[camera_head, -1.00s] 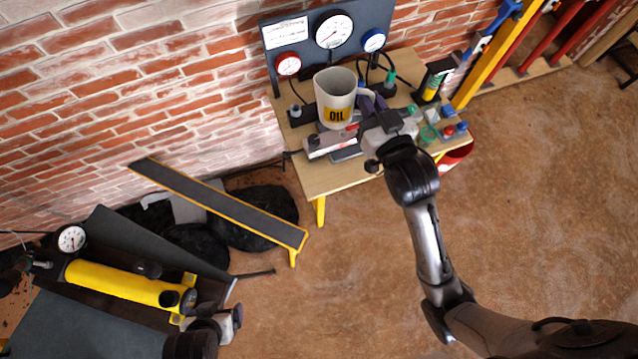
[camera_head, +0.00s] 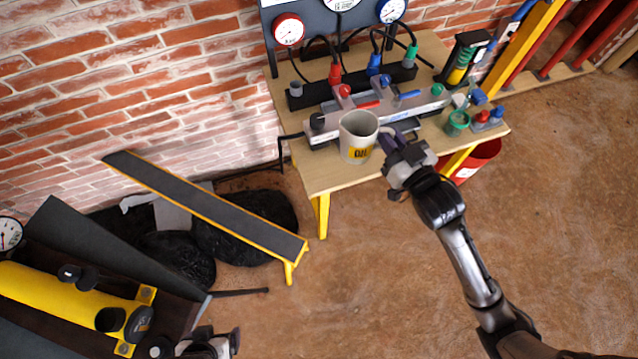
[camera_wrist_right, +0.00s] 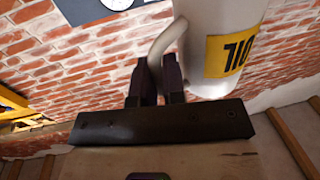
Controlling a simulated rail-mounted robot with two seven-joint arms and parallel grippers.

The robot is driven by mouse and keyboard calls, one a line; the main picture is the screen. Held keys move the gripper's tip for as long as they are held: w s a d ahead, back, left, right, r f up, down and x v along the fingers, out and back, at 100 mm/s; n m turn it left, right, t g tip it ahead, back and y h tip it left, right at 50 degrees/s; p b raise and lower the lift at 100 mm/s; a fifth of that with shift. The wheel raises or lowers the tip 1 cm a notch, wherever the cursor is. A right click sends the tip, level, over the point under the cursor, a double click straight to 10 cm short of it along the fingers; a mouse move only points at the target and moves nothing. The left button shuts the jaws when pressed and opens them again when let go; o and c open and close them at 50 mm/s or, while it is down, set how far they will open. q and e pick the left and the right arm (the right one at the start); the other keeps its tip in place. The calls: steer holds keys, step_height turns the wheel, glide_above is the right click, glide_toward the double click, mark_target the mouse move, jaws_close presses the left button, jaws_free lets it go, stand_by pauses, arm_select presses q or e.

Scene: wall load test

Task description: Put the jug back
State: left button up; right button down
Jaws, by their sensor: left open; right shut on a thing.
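The jug (camera_head: 358,138) is a pale grey open-topped mug shape with a yellow OIL label. It is upright at the front of the wooden bench (camera_head: 335,178); I cannot tell whether its base touches the top. My right gripper (camera_head: 392,143) is shut on its handle, on the jug's right side. In the right wrist view the two dark fingers (camera_wrist_right: 158,85) close around the handle, and the jug (camera_wrist_right: 220,50) hangs beside them. My left gripper (camera_head: 215,346) is low at the bottom left, partly cut off by the frame, away from the jug.
Behind the jug are a grey manifold (camera_head: 385,112) with coloured fittings and a gauge panel (camera_head: 320,20). A green cup (camera_head: 458,122) stands to the right. A red bucket (camera_head: 478,160) is below the bench's right end. A sloped ramp (camera_head: 205,205) lies left.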

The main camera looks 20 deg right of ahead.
step_height(320, 180, down, 11)
steer(key=d+y+b, duration=0.1)
steer(key=d+b, duration=0.1)
steer(key=b, duration=0.6)
steer(key=shift+w+a+f+b, duration=1)
steer(key=shift+w+a+f, duration=0.35)
steer(key=shift+f, duration=0.4)
steer(key=shift+w+a+f+b, duration=0.95)
steer(key=shift+w+a+f, duration=0.4)
steer(key=shift+f, duration=0.45)
steer(key=shift+w+a+f+b, duration=1.1)
steer(key=shift+a+f, duration=0.35)
steer(key=shift+f, duration=0.55)
steer(key=shift+r, duration=0.1)
steer(key=shift+w, duration=0.1)
steer(key=shift+f, duration=0.2)
steer(key=c, duration=1.2)
jaws_free()
